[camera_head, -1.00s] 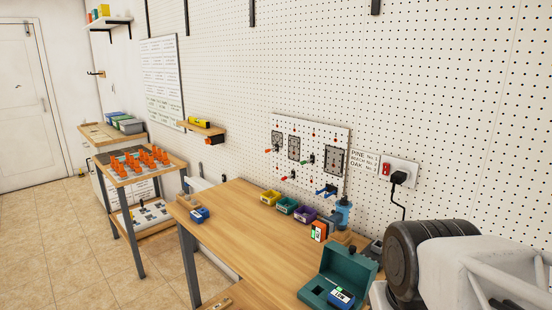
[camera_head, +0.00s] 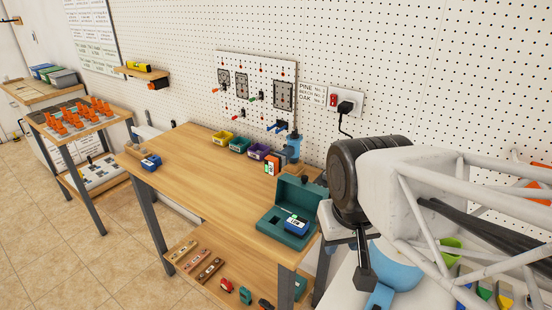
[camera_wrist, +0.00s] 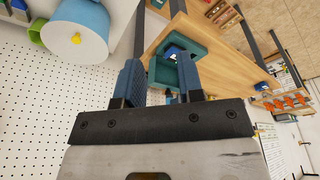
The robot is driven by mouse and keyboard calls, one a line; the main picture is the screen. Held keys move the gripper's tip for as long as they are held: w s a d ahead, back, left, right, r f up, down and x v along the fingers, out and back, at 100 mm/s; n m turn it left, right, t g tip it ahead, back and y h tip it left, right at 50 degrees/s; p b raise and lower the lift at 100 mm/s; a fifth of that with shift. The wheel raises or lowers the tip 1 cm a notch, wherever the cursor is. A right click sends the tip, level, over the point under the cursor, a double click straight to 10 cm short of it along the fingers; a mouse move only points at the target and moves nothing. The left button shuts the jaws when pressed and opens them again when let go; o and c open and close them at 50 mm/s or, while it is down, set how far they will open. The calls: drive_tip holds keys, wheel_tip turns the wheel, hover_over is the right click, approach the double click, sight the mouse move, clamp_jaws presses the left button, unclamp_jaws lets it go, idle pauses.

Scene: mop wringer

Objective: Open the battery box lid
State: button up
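The teal battery box (camera_head: 283,230) stands at the near right corner of the wooden bench. Its lid (camera_head: 298,197) stands raised at the back, so the inside shows. A blue battery (camera_head: 295,224) with a dark label sits in it. The box also shows in the wrist view (camera_wrist: 163,72), beyond and partly behind my fingers. My gripper (camera_wrist: 159,66) is open, its two blue-padded fingers apart with nothing between them. The box looks well beyond the fingertips, not touched.
Yellow, green and purple bins (camera_head: 239,145) line the bench's back edge. A blue battery (camera_head: 150,161) lies at its left end. A blue cylinder (camera_head: 397,268) stands right of the bench, and at upper left in the wrist view. The bench middle is clear.

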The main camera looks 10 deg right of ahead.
drive_tip(key=shift+w, duration=0.55)
drive_tip(key=c, duration=0.4)
drive_tip(key=w+n+t, duration=0.1)
drive_tip(key=w+n, duration=0.1)
drive_tip(key=w, duration=0.5)
drive_tip(key=w+a+n+t, duration=0.1)
drive_tip(key=w+n, duration=0.2)
drive_tip(key=w, duration=0.4)
drive_tip(key=w+f+n+t, duration=0.1)
drive_tip(key=w+n+t, duration=0.1)
drive_tip(key=w, duration=0.5)
drive_tip(key=shift+w+a+n+h, duration=0.3)
drive_tip(key=shift+w+a+n, duration=0.1)
drive_tip(key=shift+n, duration=0.2)
clamp_jaws()
